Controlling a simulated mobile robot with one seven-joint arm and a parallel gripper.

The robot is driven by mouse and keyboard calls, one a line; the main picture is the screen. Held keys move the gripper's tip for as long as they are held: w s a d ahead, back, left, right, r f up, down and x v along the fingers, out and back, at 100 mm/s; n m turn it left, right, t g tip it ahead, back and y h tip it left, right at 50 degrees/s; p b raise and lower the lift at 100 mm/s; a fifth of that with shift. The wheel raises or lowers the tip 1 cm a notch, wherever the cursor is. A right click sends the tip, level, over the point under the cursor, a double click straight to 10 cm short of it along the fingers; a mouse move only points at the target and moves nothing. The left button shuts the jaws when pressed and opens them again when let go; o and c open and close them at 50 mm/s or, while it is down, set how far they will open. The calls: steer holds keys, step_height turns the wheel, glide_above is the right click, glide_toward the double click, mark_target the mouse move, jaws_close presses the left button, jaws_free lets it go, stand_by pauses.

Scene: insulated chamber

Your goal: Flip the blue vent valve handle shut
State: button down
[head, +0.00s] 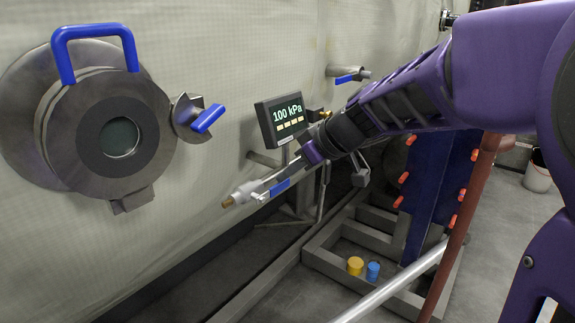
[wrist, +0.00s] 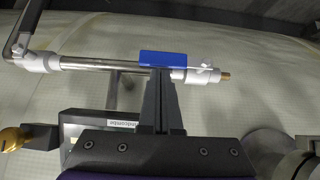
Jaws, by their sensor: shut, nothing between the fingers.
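A blue valve handle (head: 279,188) sits on a thin metal pipe with a white fitting (head: 243,193) and a brass tip, low at the middle of the head view. In the wrist view the blue handle (wrist: 163,58) lies roughly along the pipe (wrist: 90,64). My gripper (head: 274,181) reaches in from the right. In the wrist view its fingers (wrist: 158,74) are together and empty, with their tips at the handle's lower edge. I cannot tell whether they touch it. The fingers hide part of the pipe behind them.
A pressure display (head: 280,118) reading 100 kPa stands just behind my gripper. A round hatch (head: 60,120) with a blue handle and a blue side latch (head: 208,118) is at left. Another pipe with a blue lever (head: 347,79) is above. Yellow and blue cylinders (head: 355,265) sit below.

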steer(key=shift+w+d+f, duration=0.1)
steer(key=shift+f, duration=0.1)
steer(key=shift+f+g+y+b, duration=0.15)
steer(key=shift+g+y+b, duration=0.15)
steer(key=shift+g, duration=0.1)
steer(key=shift+w+d+f+m+g+y+b, duration=0.15)
steer(key=shift+w+f+m+g+y+b, duration=0.05)
steer(key=shift+f+m+g+y+b, duration=0.25)
steer(key=shift+w+d+f+m+g+y+b, duration=0.15)
steer(key=shift+f+m+g+y+b, duration=0.15)
steer(key=shift+f, duration=0.25)
step_height(320, 180, down, 6)
steer(key=s+a+m+g+y+b, duration=0.1)
steer(key=m+g+y, duration=0.4)
steer(key=y, duration=0.2)
steer(key=shift+s+a+f+m, duration=0.15)
steer(key=shift+s+m, duration=0.1)
steer(key=shift+m, duration=0.1)
steer(key=shift+w, duration=0.1)
